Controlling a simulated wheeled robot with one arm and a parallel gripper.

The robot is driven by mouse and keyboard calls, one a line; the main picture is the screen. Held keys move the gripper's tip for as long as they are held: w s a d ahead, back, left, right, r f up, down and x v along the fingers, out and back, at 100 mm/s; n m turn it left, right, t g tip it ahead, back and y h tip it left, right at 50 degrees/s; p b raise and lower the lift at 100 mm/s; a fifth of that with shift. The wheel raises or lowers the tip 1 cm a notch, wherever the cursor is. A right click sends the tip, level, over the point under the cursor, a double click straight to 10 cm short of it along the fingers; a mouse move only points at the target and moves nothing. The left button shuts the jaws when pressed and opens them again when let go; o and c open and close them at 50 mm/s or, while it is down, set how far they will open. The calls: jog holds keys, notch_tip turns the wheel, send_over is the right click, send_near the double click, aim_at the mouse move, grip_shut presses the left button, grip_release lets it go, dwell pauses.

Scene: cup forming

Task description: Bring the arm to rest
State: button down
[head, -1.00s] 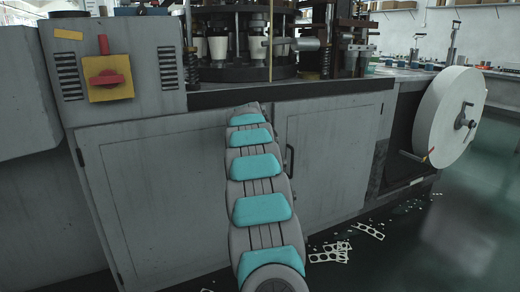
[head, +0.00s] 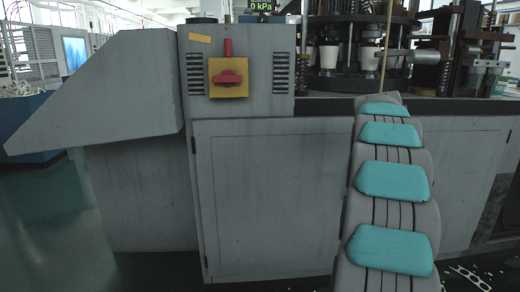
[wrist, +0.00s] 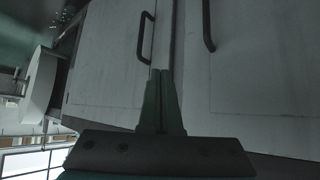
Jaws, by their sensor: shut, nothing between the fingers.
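My arm, grey with teal pads, rises in front of the machine's cabinet in the right half of the head view, its far end near the worktop edge. My gripper (wrist: 162,76) shows in the wrist view, with its two dark green fingers together and nothing between them. The fingers point at the grey cabinet doors (wrist: 115,65), with a dark door handle (wrist: 145,38) close by on the left. I cannot tell the exact gap to the doors. The gripper is not visible in the head view.
The cup machine's grey cabinet (head: 265,200) fills the middle, with a red switch on a yellow plate (head: 229,78). White cups (head: 328,58) sit in the machine above. A sloped grey housing (head: 105,90) juts left. Open floor (head: 50,220) lies at far left. Punched scrap (head: 468,277) lies lower right.

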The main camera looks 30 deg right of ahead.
jog(key=s+a+f+n+g+y, duration=0.1)
jog(key=s+a+f+n+y, duration=0.15)
jog(key=a, duration=0.95)
jog(key=s+a+f+n+y, duration=0.15)
jog(key=a+f, duration=0.25)
jog(key=a, duration=0.9)
jog(key=s+a+f+n+g+y, duration=0.1)
jog(key=s+a+f+n+y, duration=0.15)
jog(key=a, duration=0.95)
jog(key=s+a+f+n+g+y, duration=0.1)
jog(key=s+a+f, duration=0.4)
jog(key=s+a, duration=0.5)
jog(key=s+a+f+n+g, duration=0.3)
jog(key=s+a+f, duration=0.3)
jog(key=s, duration=1)
jog(key=a+n, duration=0.1)
jog(key=a, duration=0.2)
jog(key=shift+s+a+g+y, duration=0.3)
jog(key=shift+s+a+y, duration=0.05)
jog(key=shift+s+a, duration=0.05)
jog(key=shift+n, duration=0.25)
